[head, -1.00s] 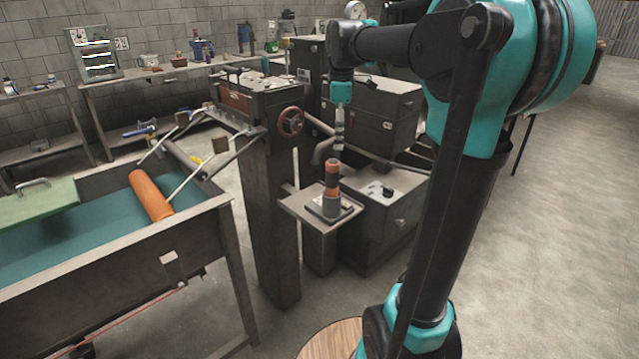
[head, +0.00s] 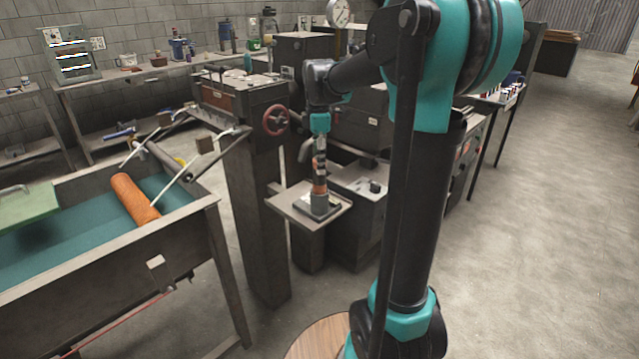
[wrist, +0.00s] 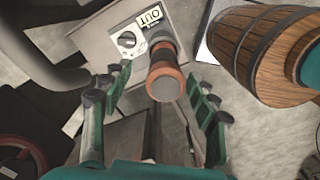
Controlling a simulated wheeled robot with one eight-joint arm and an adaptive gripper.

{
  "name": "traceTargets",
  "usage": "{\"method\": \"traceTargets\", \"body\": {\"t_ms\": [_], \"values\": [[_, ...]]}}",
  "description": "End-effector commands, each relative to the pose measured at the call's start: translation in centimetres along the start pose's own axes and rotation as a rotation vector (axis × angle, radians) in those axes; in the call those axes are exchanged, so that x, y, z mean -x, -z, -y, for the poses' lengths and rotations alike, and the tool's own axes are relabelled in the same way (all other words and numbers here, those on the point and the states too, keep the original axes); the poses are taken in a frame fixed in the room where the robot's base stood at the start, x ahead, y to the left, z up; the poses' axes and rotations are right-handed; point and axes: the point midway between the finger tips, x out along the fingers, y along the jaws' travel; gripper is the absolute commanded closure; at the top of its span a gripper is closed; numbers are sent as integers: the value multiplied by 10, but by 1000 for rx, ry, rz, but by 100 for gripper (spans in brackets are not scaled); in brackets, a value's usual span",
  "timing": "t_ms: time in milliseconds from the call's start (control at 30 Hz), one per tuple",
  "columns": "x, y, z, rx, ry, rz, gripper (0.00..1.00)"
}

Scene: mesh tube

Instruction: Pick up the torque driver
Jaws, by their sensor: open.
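The torque driver (head: 319,187), an orange and black cylinder, stands upright in a grey holder (head: 319,207) on a small shelf. My gripper (head: 320,165) points down over its top, and its fingers overlap the upper part of the driver in the head view. In the wrist view the driver (wrist: 164,78) shows end-on, with its orange ring and grey end cap. My open green fingers (wrist: 156,88) stand on its left and right, with a gap visible on both sides. I cannot tell whether a finger touches it.
The small shelf (head: 287,203) juts from a dark machine post (head: 250,210) with a red handwheel (head: 275,120). A grey box (head: 358,200) stands close to its right. A trough with an orange roller (head: 134,198) is at left. Open floor (head: 540,230) lies right.

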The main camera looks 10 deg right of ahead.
Motion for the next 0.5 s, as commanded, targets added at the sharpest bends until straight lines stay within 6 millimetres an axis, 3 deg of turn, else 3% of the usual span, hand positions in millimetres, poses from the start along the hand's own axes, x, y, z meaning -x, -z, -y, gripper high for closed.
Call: {"method": "traceTargets", "body": {"t_ms": [500], "values": [[-52,0,6,0,0,0,40]]}}
